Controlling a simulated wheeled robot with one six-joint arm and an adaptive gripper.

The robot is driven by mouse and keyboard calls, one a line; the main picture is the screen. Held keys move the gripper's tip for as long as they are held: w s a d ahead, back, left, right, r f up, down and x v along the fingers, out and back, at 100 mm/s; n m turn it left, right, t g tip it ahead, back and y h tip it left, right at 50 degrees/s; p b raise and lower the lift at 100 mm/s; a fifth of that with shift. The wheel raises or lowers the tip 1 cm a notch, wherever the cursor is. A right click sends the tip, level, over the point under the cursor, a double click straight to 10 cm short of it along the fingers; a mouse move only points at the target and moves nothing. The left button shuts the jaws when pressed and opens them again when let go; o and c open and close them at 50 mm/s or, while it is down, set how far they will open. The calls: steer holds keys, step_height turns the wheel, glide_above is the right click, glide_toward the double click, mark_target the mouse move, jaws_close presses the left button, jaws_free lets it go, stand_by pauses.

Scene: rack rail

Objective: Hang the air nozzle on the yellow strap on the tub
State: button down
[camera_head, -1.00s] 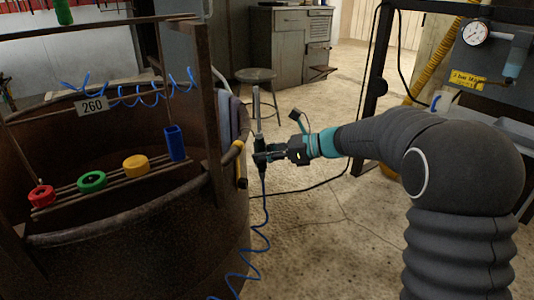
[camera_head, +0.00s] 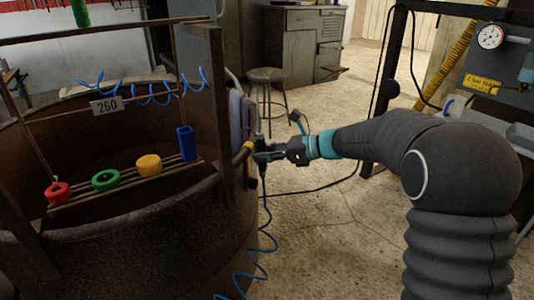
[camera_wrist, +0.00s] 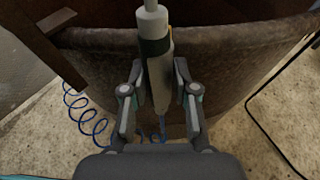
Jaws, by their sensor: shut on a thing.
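My gripper (camera_head: 264,155) is shut on the air nozzle, which is mostly hidden by the fingers in the head view. In the wrist view the nozzle (camera_wrist: 157,70) stands between the fingers, light grey with a dark band, its tip pointing up the picture toward the tub's rim. A blue coiled hose (camera_head: 267,215) hangs below it. The rusty round tub (camera_head: 130,245) is left of my gripper. A yellow strap (camera_head: 244,151) shows at its right rim, just left of the gripper. Whether nozzle and strap touch cannot be told.
A grey cloth (camera_head: 240,112) hangs on the tub rim behind the strap. A rack with coloured rings (camera_head: 106,179) and a blue holder (camera_head: 187,143) spans the tub. A stool (camera_head: 268,90) stands behind. A dark cable lies on the floor to the right.

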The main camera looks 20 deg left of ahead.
mark_target(265, 167)
steer(key=shift+f, duration=0.1)
stand_by(0.3)
steer(key=shift+f+b, duration=0.65)
steer(key=shift+f, duration=0.5)
steer(key=shift+f, duration=0.25)
steer(key=shift+f, duration=0.5)
steer(key=c, duration=0.8)
jaws_free()
